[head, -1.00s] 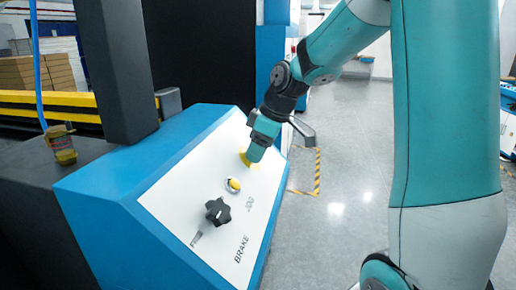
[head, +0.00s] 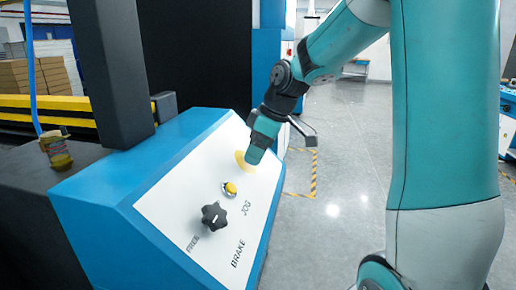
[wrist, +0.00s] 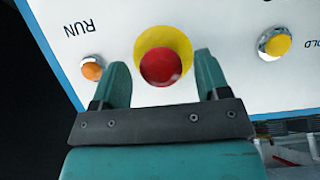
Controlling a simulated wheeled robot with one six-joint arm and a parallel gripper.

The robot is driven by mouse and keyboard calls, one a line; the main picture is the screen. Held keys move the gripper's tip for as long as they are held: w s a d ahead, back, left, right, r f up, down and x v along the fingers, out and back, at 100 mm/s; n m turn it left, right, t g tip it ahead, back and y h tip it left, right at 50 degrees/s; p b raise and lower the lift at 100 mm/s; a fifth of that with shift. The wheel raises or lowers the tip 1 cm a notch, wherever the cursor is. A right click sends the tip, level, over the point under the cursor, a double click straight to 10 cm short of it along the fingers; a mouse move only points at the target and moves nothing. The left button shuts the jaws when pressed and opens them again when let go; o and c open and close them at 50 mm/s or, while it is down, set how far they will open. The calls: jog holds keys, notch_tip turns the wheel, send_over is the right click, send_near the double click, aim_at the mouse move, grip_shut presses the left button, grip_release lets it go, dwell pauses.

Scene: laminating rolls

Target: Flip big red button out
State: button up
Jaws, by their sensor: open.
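The big red button (wrist: 161,66) sits on a yellow round backing (wrist: 178,42) on the white panel. It shows in the wrist view at the upper middle, between the two fingers of my gripper (wrist: 162,85). My gripper is open, with one finger on each side of the button; I cannot tell whether they touch it. In the head view my gripper (head: 256,158) is over the upper part of the panel and hides the red button. Only part of the yellow backing (head: 241,161) shows there.
The white panel (head: 180,210) on the blue console also carries a yellow JOG button (head: 230,188) and a black BRAKE knob (head: 214,216). The wrist view shows an orange button (wrist: 92,69) by RUN and a yellow button (wrist: 275,42). Open floor (head: 340,170) lies to the right.

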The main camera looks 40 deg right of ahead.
jog(key=shift+r, duration=0.1)
jog(key=p+v, duration=0.1)
jog(key=v, duration=1.6)
jog(key=shift+s, duration=0.2)
